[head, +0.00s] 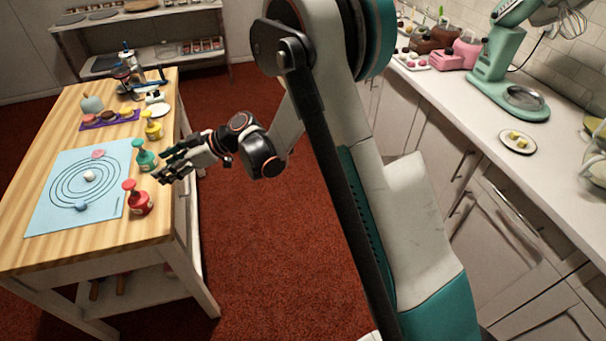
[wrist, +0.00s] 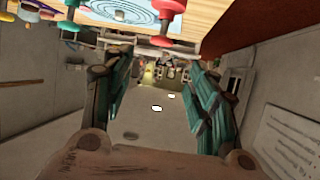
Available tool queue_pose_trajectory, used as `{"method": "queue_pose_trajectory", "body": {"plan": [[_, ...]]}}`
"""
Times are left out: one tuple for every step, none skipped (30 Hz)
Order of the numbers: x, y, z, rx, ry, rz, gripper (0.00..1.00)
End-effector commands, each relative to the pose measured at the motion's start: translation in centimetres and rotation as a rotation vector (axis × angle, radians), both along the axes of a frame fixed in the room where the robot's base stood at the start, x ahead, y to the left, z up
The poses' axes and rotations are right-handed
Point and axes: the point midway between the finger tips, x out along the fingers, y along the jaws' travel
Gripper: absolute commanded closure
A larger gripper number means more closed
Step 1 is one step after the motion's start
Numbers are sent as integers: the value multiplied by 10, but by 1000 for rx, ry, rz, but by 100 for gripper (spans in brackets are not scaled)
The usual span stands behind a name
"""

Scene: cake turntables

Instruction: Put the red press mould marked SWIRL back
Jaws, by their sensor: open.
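The red press mould (head: 138,198) stands upright near the front right edge of the wooden table, beside the blue mat. Its marking is too small to read. A red mould also shows at the top of the wrist view (wrist: 168,10). A teal press mould (head: 145,156) and a yellow one (head: 152,126) stand behind it along the same edge. My gripper (head: 167,172) is open and empty at the table's right edge, close to the teal and red moulds. The wrist view shows its two fingers spread (wrist: 153,100) with nothing between them.
The blue mat (head: 60,215) with printed rings carries a pink disc, a white ball and a blue ball. A purple tray (head: 90,125) of round cakes lies behind it. A white counter (head: 470,105) with a mint mixer (head: 500,60) runs along the right. Red floor lies between.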

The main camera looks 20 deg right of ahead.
Motion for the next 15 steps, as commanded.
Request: {"method": "queue_pose_trajectory", "body": {"plan": [[-3, -6, 9, -12, 15, -17, 47], [-4, -9, 14, -23, 27, -30, 47], [-8, -16, 22, -39, 46, -51, 47], [-11, -21, 29, -51, 64, -68, 47], [-14, -26, 35, -66, 81, -87, 47], [-19, -34, 44, -84, 104, -115, 47], [-23, -40, 50, -98, 121, -137, 47], [-27, -46, 56, -112, 138, -159, 47], [-33, -55, 64, -129, 159, -188, 47], [-38, -61, 70, -141, 175, -211, 47], [-43, -68, 75, -154, 191, -234, 47], [-50, -76, 82, -170, 211, -265, 47], [-56, -83, 87, -181, 225, -289, 47], [-62, -89, 92, -192, 239, -313, 47], [-70, -98, 98, -206, 257, -346, 47]]}}
